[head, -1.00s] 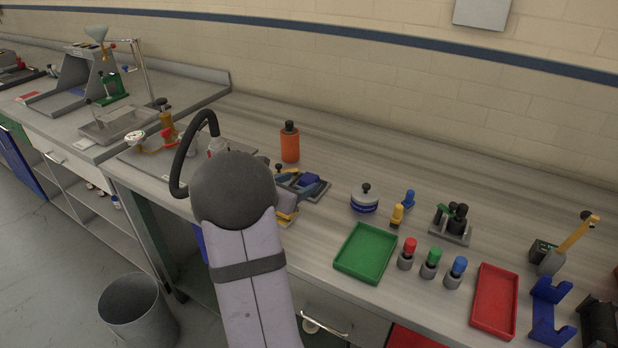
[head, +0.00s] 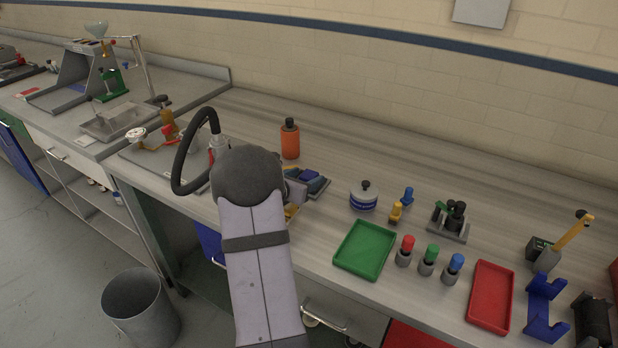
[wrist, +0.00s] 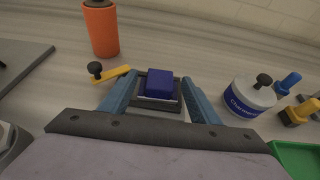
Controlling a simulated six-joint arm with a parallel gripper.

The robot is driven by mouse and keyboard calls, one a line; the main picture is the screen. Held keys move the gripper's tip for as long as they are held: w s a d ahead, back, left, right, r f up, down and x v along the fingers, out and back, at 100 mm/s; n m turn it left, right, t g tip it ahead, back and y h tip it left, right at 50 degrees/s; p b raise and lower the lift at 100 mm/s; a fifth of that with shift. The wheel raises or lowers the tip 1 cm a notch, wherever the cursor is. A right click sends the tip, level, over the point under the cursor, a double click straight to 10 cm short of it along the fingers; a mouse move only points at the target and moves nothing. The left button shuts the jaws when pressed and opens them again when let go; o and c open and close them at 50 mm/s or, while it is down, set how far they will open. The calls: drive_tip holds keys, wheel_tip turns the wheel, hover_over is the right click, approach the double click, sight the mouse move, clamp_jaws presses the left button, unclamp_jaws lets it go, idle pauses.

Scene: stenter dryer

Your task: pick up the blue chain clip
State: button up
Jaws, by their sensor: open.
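The blue chain clip appears to be the blue block (wrist: 162,88) on a dark grey holder in the middle of the wrist view. It also shows in the head view (head: 311,174), partly behind my arm. My gripper (wrist: 161,80) is open, with one blue-grey finger to the left of the block and one to the right. The block sits between the fingers in the picture; I cannot tell if they touch it or how high they are. In the head view my wrist hides much of the fingers.
A yellow lever with a black knob (wrist: 112,72) is close by the left finger. An orange bottle (head: 290,140) stands behind. A white round container (head: 363,196), small blue (head: 408,195) and yellow (head: 396,212) pieces and a green tray (head: 365,250) are to the right.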

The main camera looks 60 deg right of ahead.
drive_tip(key=shift+x, duration=1.35)
drive_tip(key=shift+c, duration=0.7)
drive_tip(key=c, duration=0.7)
drive_tip(key=shift+r, duration=0.1)
